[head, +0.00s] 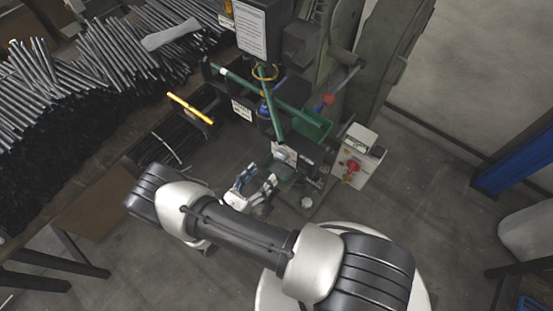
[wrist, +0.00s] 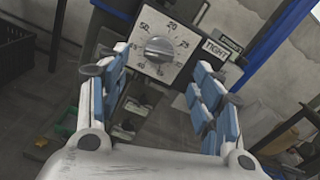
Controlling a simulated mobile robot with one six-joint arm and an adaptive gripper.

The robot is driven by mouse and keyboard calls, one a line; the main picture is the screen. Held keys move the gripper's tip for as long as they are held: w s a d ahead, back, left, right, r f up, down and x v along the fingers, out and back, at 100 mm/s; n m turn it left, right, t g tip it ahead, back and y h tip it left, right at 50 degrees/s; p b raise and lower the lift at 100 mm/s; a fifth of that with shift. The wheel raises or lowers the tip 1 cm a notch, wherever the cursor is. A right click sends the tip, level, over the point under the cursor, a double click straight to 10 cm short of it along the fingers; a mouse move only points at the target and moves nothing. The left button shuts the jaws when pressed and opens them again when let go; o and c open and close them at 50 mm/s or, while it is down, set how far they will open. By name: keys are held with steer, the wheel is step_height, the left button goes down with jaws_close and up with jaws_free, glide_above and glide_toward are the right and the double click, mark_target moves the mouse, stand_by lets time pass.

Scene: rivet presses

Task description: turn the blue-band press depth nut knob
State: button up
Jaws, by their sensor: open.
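In the wrist view a round silver-grey knob (wrist: 158,48) with a slot-like grip sits on a pale square dial plate (wrist: 182,50) with numbers around it. A TIGHT label (wrist: 214,49) is beside the plate. My gripper (wrist: 160,66) is open, with its blue-padded fingers either side of the view below the knob. The knob appears ahead between them, and I see no contact. In the head view my gripper (head: 256,188) is low in front of the press (head: 297,110). A blue band (head: 264,88) shows on the press; the knob is not clear there.
A control box with a red button (head: 352,167) stands right of the press. Open floor (head: 440,160) lies right.

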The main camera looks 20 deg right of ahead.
mark_target(278, 158)
steer(key=b+x, duration=0.1)
steer(key=x, duration=0.7)
steer(key=shift+w+d, duration=0.2)
steer(key=shift+d, duration=0.05)
steer(key=shift+c, duration=0.6)
steer(key=c, duration=0.9)
